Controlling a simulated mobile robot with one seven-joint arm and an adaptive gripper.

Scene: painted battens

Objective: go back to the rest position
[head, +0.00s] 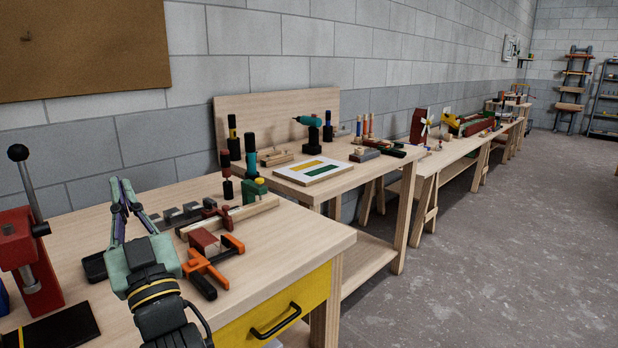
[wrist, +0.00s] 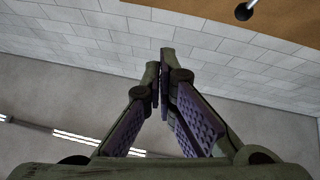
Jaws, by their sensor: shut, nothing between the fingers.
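My gripper (head: 121,187) is in the head view at the lower left, raised over the near workbench (head: 290,254) with its fingers pointing up. In the wrist view my gripper (wrist: 160,60) has its two fingertips together with nothing between them. On the second bench lies a white board with a yellow and a green batten (head: 312,168), well away from my gripper.
A red press with a black-knobbed lever (head: 28,250) stands left of my gripper. An orange clamp (head: 212,262) lies to its right. A yellow drawer (head: 275,310) is in the bench front. More benches run along the wall. The floor (head: 470,260) at right is clear.

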